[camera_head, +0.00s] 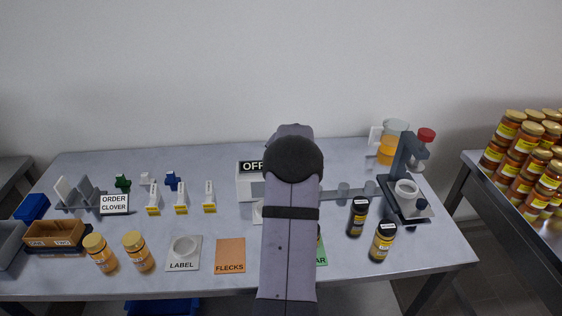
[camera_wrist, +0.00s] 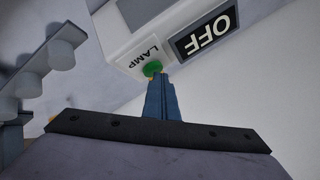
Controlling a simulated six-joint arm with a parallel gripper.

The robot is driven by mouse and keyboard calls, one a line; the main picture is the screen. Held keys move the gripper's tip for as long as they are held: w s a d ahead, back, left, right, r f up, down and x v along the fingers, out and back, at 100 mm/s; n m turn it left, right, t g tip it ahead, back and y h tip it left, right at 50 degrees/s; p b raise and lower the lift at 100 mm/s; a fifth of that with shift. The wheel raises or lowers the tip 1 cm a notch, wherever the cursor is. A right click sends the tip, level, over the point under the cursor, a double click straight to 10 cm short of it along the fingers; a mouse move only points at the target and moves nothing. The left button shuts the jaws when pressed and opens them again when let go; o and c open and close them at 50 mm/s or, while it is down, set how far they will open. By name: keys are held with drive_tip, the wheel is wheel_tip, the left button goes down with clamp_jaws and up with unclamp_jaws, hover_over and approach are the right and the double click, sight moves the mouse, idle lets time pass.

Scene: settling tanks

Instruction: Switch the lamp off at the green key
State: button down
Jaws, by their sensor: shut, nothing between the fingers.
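The green key (camera_wrist: 152,68) sits on the face of a white lamp box (camera_wrist: 125,40) beside the word LAMP in the wrist view. A black display (camera_wrist: 205,32) on the box reads OFF. In the head view the box (camera_head: 246,186) stands at the table's back, partly hidden by my arm. My gripper (camera_wrist: 158,80) is shut and empty, its blue fingertips at the green key. They appear to touch it, but I cannot tell if it is pressed. The key and fingertips are hidden in the head view.
A grey bar with round pieces (camera_wrist: 40,65) is left of my gripper in the wrist view. Honey jars (camera_head: 140,252), cards and small tools cover the left.

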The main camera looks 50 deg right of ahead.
drive_tip(key=shift+r+p, duration=2.1)
drive_tip(key=shift+r, duration=0.75)
drive_tip(key=a+f+n+g+y, duration=0.15)
drive_tip(key=a+n+y, duration=0.6)
drive_tip(key=a, duration=2.65)
drive_tip(key=s+a+f+n+g+h, duration=0.1)
drive_tip(key=s+a+n+g, duration=0.4)
drive_tip(key=s+a, duration=1.2)
drive_tip(key=s+f+n, duration=0.1)
drive_tip(key=s+n, duration=0.2)
drive_tip(key=n, duration=0.1)
drive_tip(key=shift+s+f+g+h, duration=0.3)
drive_tip(key=shift+f+g+h, duration=0.05)
